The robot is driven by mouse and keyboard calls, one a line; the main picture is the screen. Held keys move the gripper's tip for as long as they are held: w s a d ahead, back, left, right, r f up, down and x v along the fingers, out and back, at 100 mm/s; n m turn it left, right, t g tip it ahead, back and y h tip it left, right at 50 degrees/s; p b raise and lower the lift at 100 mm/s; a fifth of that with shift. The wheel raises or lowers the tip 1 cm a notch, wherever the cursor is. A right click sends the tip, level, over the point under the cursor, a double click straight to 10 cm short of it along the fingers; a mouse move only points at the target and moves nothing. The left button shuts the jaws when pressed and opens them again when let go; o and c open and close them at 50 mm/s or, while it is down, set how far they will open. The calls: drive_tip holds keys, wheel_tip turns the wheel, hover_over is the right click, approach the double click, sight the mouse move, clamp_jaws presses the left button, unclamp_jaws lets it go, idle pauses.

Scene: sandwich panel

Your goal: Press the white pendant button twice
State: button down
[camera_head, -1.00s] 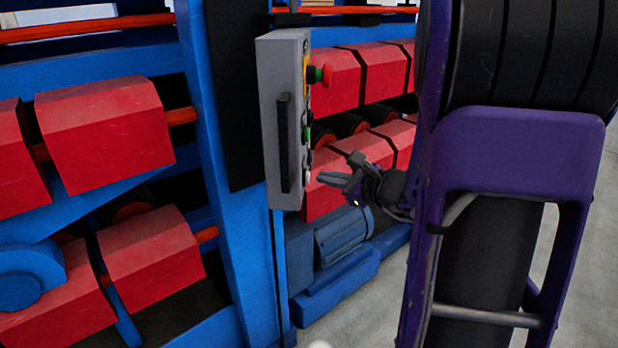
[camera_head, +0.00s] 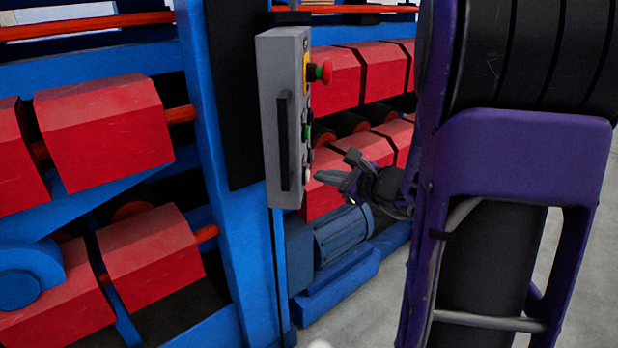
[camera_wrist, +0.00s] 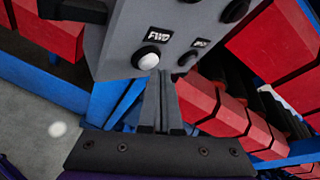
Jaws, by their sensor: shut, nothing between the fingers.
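The white button (camera_wrist: 148,62) is a round pale cap in a black ring under an "FWD" label on the face of the grey pendant box (camera_wrist: 118,35). In the head view the pendant box (camera_head: 283,120) is seen mostly from its side, so the button face is nearly edge-on. My gripper (camera_wrist: 161,75) is shut and empty, its tips in front of the panel just below and right of the white button. In the head view my gripper (camera_head: 318,176) points left at the lower part of the panel. I cannot tell whether the tips touch the button.
A second, dark button (camera_wrist: 187,58) sits right of the white one. A red emergency button (camera_head: 326,72) and a green button (camera_head: 308,132) are higher on the panel. Red rollers (camera_head: 105,130) and a blue frame (camera_head: 225,200) stand behind. Grey floor is open at right.

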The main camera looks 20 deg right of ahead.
drive_tip(key=shift+w+a, duration=0.25)
drive_tip(key=shift+a, duration=0.25)
idle(0.9)
drive_tip(key=shift+d, duration=0.1)
drive_tip(key=shift+s+d+b, duration=0.35)
drive_tip(key=shift+s+d, duration=0.05)
drive_tip(key=shift+d, duration=0.25)
drive_tip(key=d, duration=0.1)
drive_tip(key=s+d, duration=0.1)
drive_tip(key=d, duration=0.1)
drive_tip(key=s+d, duration=0.1)
drive_tip(key=shift+s+d, duration=0.1)
drive_tip(key=shift+d, duration=0.15)
idle(0.9)
